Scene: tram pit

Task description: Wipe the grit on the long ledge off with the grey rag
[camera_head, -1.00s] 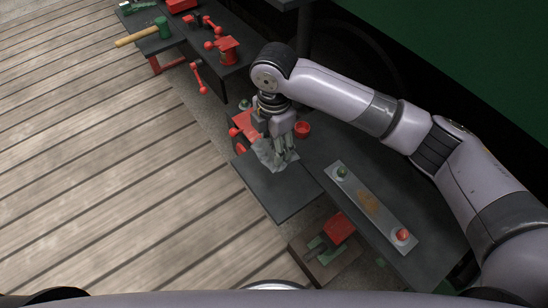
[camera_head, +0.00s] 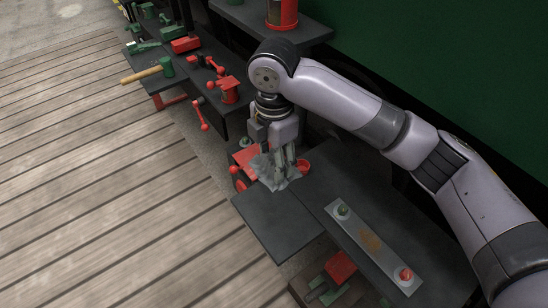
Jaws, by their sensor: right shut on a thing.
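The long ledge (camera_head: 392,261) is a light grey strip on the dark bench, with a green knob (camera_head: 342,210) at its far end and a red knob (camera_head: 405,274) at its near end. Brown grit (camera_head: 370,241) lies around its middle. My right gripper (camera_head: 284,172) is shut on the crumpled grey rag (camera_head: 265,172), up and left of the ledge and apart from it. The rag hangs around the fingertips near the far edge of a dark plate (camera_head: 277,222). I cannot tell whether it touches anything. My left gripper is out of view.
A red cup (camera_head: 303,166) stands just right of the rag. Red vises and a wooden-handled hammer (camera_head: 148,73) are on benches at the upper left. A red-and-green tool (camera_head: 338,268) sits below the bench. Plank floor (camera_head: 110,190) is clear at left.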

